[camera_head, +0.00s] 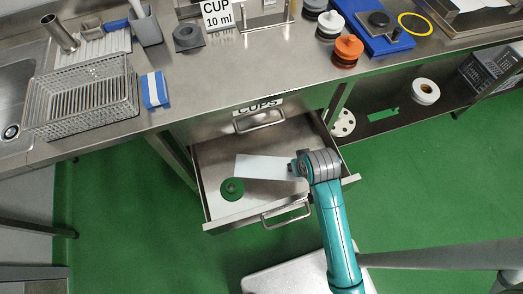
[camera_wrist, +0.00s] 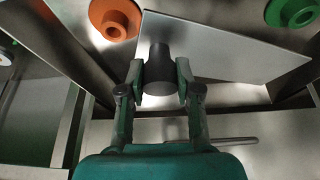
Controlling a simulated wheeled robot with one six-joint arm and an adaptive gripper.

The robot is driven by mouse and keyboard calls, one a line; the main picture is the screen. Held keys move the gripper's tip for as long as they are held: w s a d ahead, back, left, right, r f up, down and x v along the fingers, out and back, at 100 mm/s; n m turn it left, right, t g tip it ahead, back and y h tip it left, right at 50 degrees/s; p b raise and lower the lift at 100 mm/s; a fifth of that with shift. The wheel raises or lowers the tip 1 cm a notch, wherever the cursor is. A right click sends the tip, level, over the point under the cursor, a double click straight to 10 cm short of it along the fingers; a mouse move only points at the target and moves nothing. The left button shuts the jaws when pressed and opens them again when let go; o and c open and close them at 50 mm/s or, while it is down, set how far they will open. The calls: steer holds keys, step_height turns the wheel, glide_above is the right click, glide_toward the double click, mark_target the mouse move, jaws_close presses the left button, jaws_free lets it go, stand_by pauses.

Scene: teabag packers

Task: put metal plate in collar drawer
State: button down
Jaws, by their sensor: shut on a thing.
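The metal plate (camera_head: 265,167) is a flat, pale rectangle over the inside of the open drawer (camera_head: 222,150). My gripper (camera_head: 295,168) is at its right end. In the wrist view, the plate (camera_wrist: 225,52) carries a dark round knob (camera_wrist: 158,72), and my gripper (camera_wrist: 158,88) is shut on that knob. A green collar (camera_head: 232,189) lies in the drawer near its front left; it also shows in the wrist view (camera_wrist: 293,12). An orange collar (camera_wrist: 115,18) shows in the wrist view beside the plate. I cannot tell whether the plate touches the drawer floor.
A shut drawer labelled CUPS (camera_head: 260,121) is above the open one. The counter (camera_head: 190,100) above holds a wire basket (camera_head: 85,100), a blue-and-white block (camera_head: 155,90) and an orange knob-like part (camera_head: 347,50). The open drawer's handle (camera_head: 286,216) is at its front.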

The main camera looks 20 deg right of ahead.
steer(key=shift+x, duration=1)
steer(key=w+f, duration=0.2)
steer(key=w, duration=0.1)
steer(key=w+f, duration=0.2)
steer(key=w, duration=0.2)
steer(key=w+f, duration=0.2)
steer(key=w, duration=0.2)
steer(key=shift+w+d+f, duration=0.1)
steer(key=shift+d+f, duration=0.05)
steer(key=shift+d, duration=0.25)
steer(key=shift+w+d+f, duration=0.1)
steer(key=shift+w+f, duration=0.9)
steer(key=shift+w, duration=0.2)
steer(key=c, duration=0.8)
jaws_free()
steer(key=shift+f, duration=0.1)
steer(key=v, duration=1.2)
